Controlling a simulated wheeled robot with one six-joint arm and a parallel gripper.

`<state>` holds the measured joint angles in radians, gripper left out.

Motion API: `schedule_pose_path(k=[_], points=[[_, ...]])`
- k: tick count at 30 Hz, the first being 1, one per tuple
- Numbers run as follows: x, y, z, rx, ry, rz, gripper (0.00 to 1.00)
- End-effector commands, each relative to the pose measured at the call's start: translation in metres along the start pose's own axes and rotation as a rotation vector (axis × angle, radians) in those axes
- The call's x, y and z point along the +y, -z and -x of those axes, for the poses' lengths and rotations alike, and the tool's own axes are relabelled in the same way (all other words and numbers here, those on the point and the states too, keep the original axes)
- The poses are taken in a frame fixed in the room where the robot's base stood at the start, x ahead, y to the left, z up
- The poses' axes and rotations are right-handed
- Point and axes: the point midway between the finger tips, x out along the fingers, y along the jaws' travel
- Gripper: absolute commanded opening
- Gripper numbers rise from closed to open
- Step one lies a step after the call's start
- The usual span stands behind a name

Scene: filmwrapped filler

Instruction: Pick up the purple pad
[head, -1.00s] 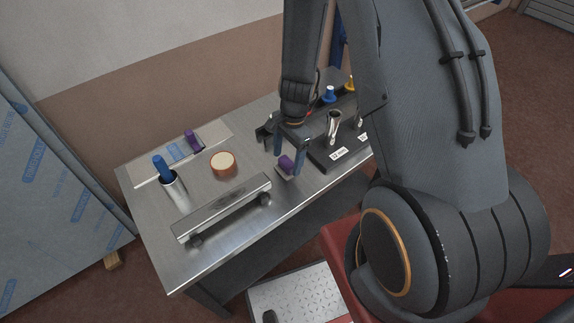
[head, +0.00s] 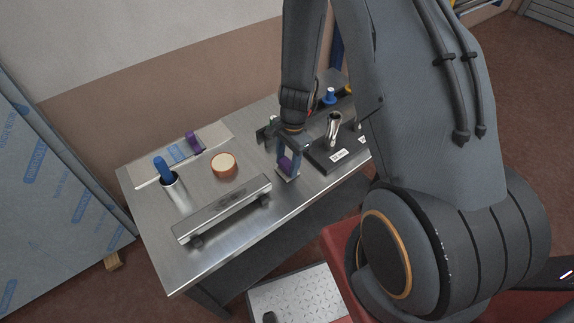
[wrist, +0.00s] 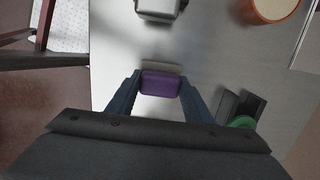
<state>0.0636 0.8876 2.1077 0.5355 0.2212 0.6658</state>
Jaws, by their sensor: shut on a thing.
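The purple pad (head: 286,165) is near the front edge of the metal table, right of the long metal bar. My gripper (head: 287,166) reaches down from above with its blue fingers on either side of the pad. In the wrist view the pad (wrist: 161,83) sits between the two fingertips (wrist: 160,88), and the gripper is shut on it. A pale base shows just below the pad in the head view; I cannot tell whether the pad is clear of it. Another purple piece (head: 193,141) stands on the flat plate at the back left.
A long metal bar (head: 222,208) lies at the front left. A dark rack (head: 333,158) with a metal cup is close on the right. The table's front edge is near.

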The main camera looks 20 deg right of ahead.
Motion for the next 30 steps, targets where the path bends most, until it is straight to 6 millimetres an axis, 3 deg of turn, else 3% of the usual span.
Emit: schedule_pose_path(k=[8, 21, 30], points=[[-0.001, -0.002, 0.020, 0.001, 0.003, 0.001, 0.20], [-0.001, -0.010, 0.085, 0.000, 0.003, 0.000, 0.20], [0.000, -0.012, 0.099, 0.000, 0.000, -0.001, 0.20]])
